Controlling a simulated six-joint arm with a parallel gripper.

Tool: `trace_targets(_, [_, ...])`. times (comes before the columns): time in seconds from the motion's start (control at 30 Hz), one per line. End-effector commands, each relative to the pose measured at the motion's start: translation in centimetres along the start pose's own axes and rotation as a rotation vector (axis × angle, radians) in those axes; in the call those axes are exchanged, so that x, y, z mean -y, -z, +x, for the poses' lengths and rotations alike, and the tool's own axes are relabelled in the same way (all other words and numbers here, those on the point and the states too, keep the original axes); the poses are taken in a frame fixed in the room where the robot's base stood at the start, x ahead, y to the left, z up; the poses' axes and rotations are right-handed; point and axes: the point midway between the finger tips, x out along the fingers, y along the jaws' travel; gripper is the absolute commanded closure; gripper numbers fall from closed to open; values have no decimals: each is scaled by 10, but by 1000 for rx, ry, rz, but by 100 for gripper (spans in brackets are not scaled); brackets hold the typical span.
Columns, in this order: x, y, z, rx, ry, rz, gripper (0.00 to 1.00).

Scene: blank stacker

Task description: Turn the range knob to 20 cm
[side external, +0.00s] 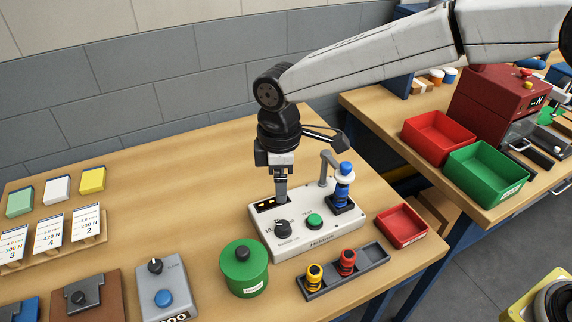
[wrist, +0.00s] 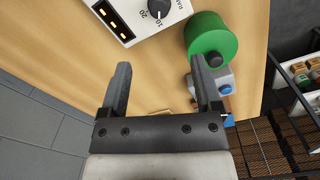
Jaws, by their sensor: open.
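The range knob (side external: 283,229) is a black dial on the front left of a white sensor box (side external: 262,240). In the wrist view the knob (wrist: 160,8) is partly cut off at the top edge, with printed marks 20 and 10 beside it. Which mark its pointer is on is too small to tell. My gripper (side external: 281,197) points down over the back left of the box, behind the knob and apart from it. In the wrist view its two fingers (wrist: 160,66) are spread with nothing between them.
A green round pot (side external: 244,270) stands in front of the box. A blue-topped post (side external: 344,185) and a green button (side external: 314,221) are on the box's right. A grey tray (side external: 340,272) with red and yellow pieces lies in front. A red tray (side external: 401,226) is at right.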

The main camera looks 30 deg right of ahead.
Motion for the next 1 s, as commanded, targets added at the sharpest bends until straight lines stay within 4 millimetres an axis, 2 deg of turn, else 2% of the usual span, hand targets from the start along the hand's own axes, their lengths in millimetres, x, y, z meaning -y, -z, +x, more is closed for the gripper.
trace_targets(0.03, [0,-3,14,8,5,5,18])
trace_targets(0.23, [0,-3,43,6,4,6,18])
trace_targets(0.67, [-1,-3,55,4,2,7,18])
trace_targets(1.0, [0,-4,87,6,4,7,18])
